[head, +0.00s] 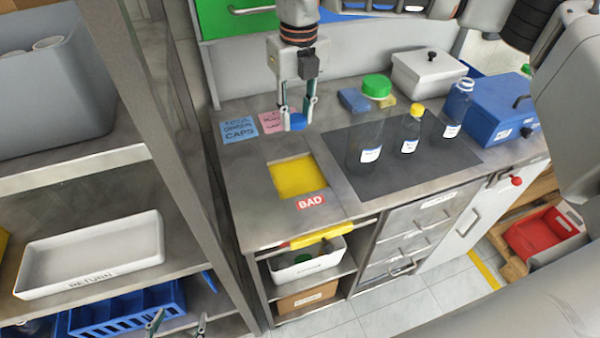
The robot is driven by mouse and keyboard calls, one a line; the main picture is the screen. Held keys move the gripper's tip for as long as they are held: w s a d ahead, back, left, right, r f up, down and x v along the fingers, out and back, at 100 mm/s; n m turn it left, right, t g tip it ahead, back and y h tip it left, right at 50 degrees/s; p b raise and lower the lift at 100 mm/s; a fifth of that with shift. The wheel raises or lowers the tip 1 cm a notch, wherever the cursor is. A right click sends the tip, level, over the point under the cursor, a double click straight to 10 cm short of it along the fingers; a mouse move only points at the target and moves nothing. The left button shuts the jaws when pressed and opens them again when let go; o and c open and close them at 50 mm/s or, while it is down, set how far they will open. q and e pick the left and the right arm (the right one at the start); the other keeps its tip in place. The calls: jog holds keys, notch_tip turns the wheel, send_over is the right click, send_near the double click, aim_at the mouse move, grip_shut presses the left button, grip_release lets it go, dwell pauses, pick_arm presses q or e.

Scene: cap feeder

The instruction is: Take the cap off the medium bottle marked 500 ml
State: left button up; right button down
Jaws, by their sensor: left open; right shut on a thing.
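My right gripper (297,117) is shut on a blue cap (298,122) and holds it above the steel counter, near the pink note. A clear bottle with a bare, bluish neck (455,108) stands upright at the right of the dark mat, with no cap on it. Its label is too small to read. My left gripper (179,320) is open and empty at the bottom left, in front of the shelf; only its fingertips show.
A large green-capped bottle (368,132) and a small yellow-capped bottle (410,136) stand on the mat (385,180). Behind are a white lidded box (425,75) and a blue case (505,112). A yellow-bottomed opening (298,177) marked BAD lies left of the mat.

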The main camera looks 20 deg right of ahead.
aim_at(297, 177)
notch_tip(297, 177, down, 17)
jog(key=shift+f+p, duration=0.1)
jog(key=shift+p, duration=0.75)
jog(key=shift+f, duration=0.3)
jog(key=shift+f, duration=0.15)
